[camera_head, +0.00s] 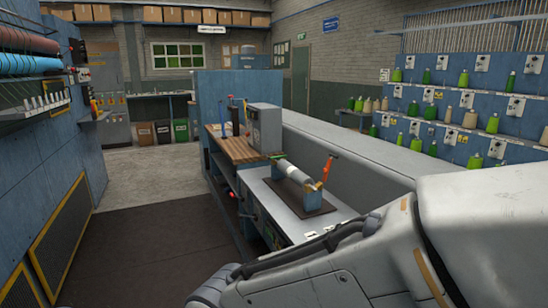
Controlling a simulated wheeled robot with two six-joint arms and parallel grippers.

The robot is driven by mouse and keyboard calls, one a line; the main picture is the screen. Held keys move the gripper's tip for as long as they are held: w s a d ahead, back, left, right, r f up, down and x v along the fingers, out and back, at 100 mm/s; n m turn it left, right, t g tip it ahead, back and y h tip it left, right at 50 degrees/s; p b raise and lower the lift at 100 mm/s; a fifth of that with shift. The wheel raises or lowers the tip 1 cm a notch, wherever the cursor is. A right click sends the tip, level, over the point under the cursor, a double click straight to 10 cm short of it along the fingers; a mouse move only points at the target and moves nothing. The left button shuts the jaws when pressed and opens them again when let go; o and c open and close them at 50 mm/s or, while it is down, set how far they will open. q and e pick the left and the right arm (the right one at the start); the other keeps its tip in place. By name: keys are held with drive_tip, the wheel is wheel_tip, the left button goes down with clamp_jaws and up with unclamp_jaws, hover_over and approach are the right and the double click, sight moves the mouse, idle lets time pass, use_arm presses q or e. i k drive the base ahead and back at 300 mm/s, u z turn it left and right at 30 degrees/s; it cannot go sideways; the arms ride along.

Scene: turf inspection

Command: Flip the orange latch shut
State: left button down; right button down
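A small orange latch (327,167) stands up at a slight tilt at the right end of a bench fixture. The fixture holds a light grey roller (293,172) above a dark base plate (302,200), with a tan block (313,193) below the latch. It sits on a grey bench top (273,205). The latch is small in view, and I cannot make out its catch. A large pale link of my arm fills the lower right, well in front of the fixture. Neither of my grippers shows.
A wooden-topped bench section (235,150) with a grey box (264,128) adjoins the fixture on the left. A blue partition (211,100) rises behind it. Racks of green and tan spools (470,119) line the right. Dark floor matting (160,245) lies clear at left.

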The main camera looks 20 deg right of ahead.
sight(327, 170)
drive_tip(key=i, duration=2.8)
drive_tip(key=z, duration=3.1)
